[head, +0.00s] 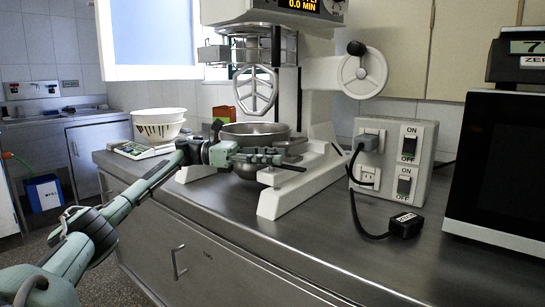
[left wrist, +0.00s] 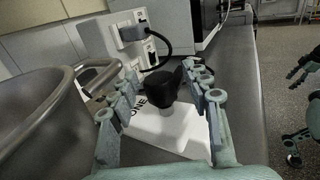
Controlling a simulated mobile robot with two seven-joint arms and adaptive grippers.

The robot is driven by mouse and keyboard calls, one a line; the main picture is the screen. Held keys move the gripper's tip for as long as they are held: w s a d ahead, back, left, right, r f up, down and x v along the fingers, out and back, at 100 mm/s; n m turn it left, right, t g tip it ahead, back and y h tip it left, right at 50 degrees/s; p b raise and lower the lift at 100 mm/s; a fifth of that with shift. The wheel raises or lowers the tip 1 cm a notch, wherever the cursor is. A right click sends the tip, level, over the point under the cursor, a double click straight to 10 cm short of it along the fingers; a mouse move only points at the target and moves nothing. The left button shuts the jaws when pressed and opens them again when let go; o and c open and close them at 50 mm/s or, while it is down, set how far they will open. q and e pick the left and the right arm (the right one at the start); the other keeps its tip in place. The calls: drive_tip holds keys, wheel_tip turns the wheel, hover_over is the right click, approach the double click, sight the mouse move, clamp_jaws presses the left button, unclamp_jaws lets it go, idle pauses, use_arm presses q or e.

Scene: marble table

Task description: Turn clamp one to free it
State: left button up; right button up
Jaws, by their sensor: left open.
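Clamp one shows in the left wrist view as a black knob (left wrist: 163,86) on a short pale stem. It rises from the mixer's white foot (left wrist: 170,132), where the lettering "ONE" partly shows. My left gripper (left wrist: 160,78) is open, with one finger on each side of the knob; I cannot tell if either touches it. In the head view my left gripper (head: 281,160) reaches in front of the metal bowl (head: 255,131), above the mixer's near foot (head: 273,203), and clamp one is mostly hidden there. Part of my right gripper (left wrist: 303,68) shows at the right edge of the left wrist view.
The bowl's wall (left wrist: 42,125) is close left of my left gripper. A switch box (head: 393,158) with a plug and black cable (head: 355,205) stands right of the mixer.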

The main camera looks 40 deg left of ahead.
use_arm(q)
drive_tip(key=v, duration=1.2)
